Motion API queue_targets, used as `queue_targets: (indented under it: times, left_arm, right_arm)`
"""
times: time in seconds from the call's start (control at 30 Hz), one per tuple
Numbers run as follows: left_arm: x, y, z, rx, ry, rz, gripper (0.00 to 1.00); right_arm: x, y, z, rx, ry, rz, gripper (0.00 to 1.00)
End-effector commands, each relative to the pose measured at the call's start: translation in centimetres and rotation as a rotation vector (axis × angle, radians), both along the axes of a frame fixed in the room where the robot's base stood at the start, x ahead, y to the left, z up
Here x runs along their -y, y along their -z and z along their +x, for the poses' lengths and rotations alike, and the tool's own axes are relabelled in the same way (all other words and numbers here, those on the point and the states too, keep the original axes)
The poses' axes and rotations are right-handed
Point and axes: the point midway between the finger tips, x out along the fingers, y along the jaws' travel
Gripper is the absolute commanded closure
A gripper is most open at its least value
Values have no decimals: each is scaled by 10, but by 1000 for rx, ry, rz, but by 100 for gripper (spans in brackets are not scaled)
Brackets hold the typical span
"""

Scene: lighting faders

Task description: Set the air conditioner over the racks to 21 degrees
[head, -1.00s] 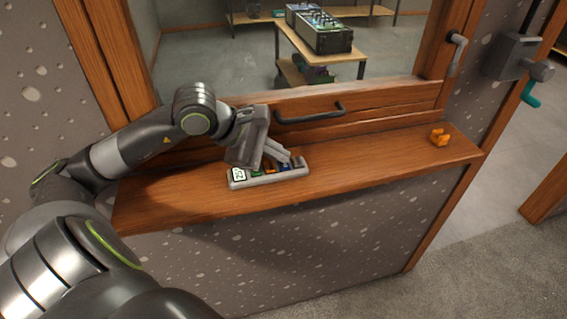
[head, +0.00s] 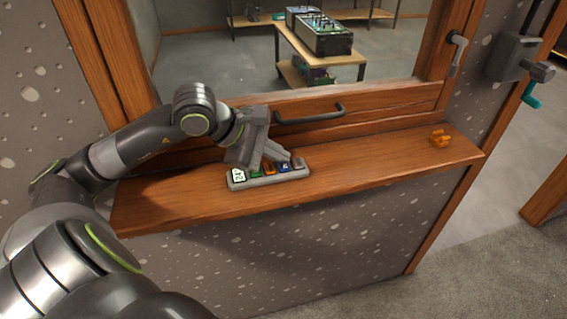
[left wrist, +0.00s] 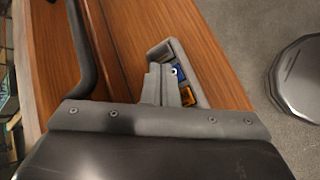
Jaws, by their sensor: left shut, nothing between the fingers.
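A slim grey remote (head: 296,174) lies on the wooden ledge. It has a white display (head: 238,175) at its left end and a row of green, orange and blue buttons. The display's dark digits look like 24, but are too small to be sure. My left gripper (head: 284,157) is shut and empty, pointing down over the back of the remote. In the left wrist view its fingertips (left wrist: 158,68) are beside the blue button (left wrist: 175,72) and hide part of the remote. I cannot tell whether they touch it. No air conditioner shows. My right gripper is not in view.
A dark handle (head: 310,115) sticks out from the window frame behind the remote. Beyond the glass stands a bench (head: 345,58) with equipment. A grey box (head: 512,55) with a teal-handled lever is at right.

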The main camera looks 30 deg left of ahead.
Motion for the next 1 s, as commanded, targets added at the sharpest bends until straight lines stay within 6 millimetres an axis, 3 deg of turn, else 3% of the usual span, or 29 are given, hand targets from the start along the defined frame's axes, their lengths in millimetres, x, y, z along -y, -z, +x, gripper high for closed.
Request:
queue_targets:
  times: [0.57,1.0]
  left_arm:
    - [0,-13,0,0,1,1,100]
    - [0,-54,0,3,1,2,100]
  right_arm:
    - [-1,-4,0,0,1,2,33]
    - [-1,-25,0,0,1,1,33]
